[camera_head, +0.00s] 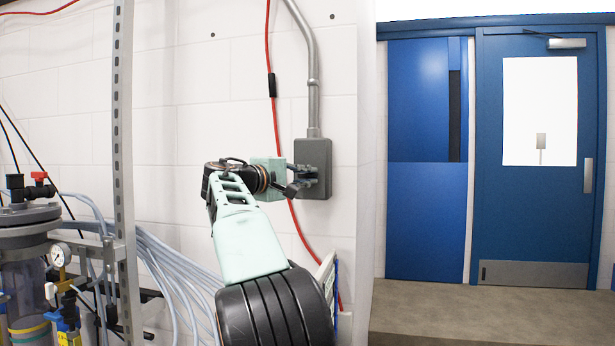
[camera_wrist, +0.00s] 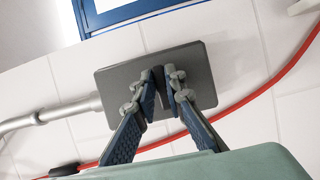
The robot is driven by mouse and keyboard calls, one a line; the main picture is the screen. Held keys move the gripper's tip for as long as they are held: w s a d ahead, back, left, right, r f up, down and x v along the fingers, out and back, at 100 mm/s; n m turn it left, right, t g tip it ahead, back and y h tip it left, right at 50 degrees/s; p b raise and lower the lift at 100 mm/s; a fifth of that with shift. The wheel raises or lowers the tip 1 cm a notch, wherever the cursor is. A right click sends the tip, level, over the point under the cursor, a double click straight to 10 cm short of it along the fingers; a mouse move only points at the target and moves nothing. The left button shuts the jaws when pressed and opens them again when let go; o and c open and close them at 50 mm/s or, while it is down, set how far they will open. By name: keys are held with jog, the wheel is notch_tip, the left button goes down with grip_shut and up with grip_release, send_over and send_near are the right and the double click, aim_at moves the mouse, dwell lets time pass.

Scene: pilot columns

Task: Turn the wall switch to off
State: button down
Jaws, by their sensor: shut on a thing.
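The wall switch is a grey box (camera_head: 316,152) fixed to the white block wall, with a metal conduit running up from its top. In the wrist view the box (camera_wrist: 205,62) shows its front face, tilted in the picture. My gripper (camera_head: 306,182) reaches the box from the left in the head view. In the wrist view my gripper's fingertips (camera_wrist: 163,82) are close together on a dark lever (camera_wrist: 159,80) at the middle of the box. The fingers hide most of the lever, and I cannot read its position.
A red cable (camera_head: 274,110) runs down the wall just left of the box and passes behind my arm. A metal upright (camera_head: 123,130) and a filter unit with hoses (camera_head: 30,240) stand at the left. A blue door (camera_head: 520,210) and open floor (camera_head: 450,305) lie to the right.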

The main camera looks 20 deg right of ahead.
jog(key=c, duration=2)
grip_release()
jog(key=v, duration=1.2)
